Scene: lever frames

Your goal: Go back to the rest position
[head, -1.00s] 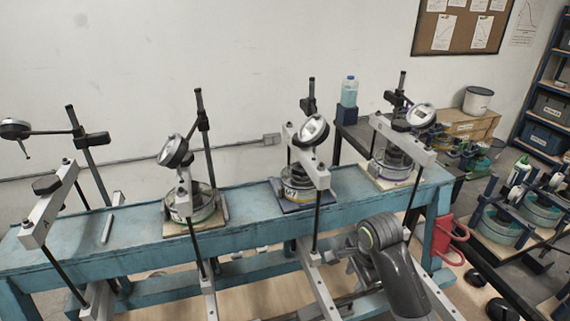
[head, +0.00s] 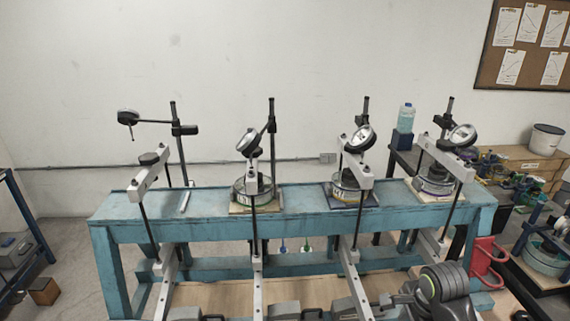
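The blue lever bench (head: 330,222) stands across the middle of the head view, with several white lever beams over it. Three round cells show on it: one (head: 250,192) left of centre, one (head: 345,188) at centre right and one (head: 435,185) at the right. Each has a dial gauge above it. My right arm shows at the bottom right, in front of the bench, its dark rounded joint most visible. My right gripper (head: 400,299) seems to be the pale part left of that joint; its fingers cannot be made out. My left gripper is not in view.
Grey blocks (head: 285,311) with dark handles show low at the front edge. A red bracket (head: 488,262) sticks out at the bench's right end. Dark shelving (head: 22,235) stands at the far left.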

